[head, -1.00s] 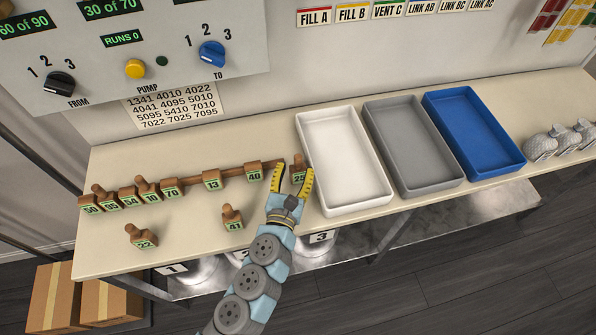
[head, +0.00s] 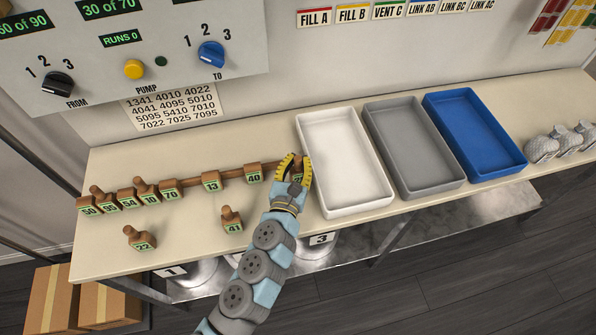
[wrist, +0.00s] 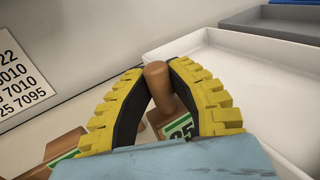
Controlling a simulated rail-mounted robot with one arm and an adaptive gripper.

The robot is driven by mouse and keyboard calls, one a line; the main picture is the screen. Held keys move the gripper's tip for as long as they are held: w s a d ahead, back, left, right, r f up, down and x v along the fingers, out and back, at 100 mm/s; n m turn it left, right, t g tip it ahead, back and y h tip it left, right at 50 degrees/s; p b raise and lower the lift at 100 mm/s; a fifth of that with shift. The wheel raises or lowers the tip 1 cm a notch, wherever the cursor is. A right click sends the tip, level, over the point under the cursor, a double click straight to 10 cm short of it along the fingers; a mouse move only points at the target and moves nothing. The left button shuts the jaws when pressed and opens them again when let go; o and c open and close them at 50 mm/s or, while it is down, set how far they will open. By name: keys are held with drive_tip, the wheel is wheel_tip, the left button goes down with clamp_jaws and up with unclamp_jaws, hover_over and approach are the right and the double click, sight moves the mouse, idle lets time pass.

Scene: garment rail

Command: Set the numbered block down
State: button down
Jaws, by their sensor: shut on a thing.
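My gripper (head: 294,170) is at the right end of the row of wooden blocks, just left of the white tray. In the wrist view its yellow, ridged fingers (wrist: 160,85) are shut on the knob of block 25 (wrist: 168,103). Its green label is partly hidden by the right finger. In the head view the fingers cover most of this block. It appears low at the table, but I cannot tell whether its base touches. Other numbered blocks stand to the left, including 40 (head: 254,173), 13 (head: 212,182), 41 (head: 232,219) and 22 (head: 139,238).
A white tray (head: 372,211) is close on the right, then a grey tray (head: 441,188) and a blue tray (head: 503,169). White knobbly objects (head: 560,141) sit at the far right. The control panel (head: 200,85) hangs behind. Bare tabletop (head: 185,225) lies between blocks 22 and 41.

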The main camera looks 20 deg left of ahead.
sight(299, 158)
drive_tip(key=shift+r+p, duration=0.35)
drive_tip(key=shift+r, duration=0.4)
drive_tip(key=shift+d+r+p, duration=0.1)
drive_tip(key=shift+r+p, duration=0.35)
drive_tip(key=shift+r, duration=0.5)
drive_tip(key=s+r+p, duration=0.9)
drive_tip(key=s+p, duration=0.1)
drive_tip(key=s, duration=0.4)
drive_tip(key=shift+d+r, duration=0.3)
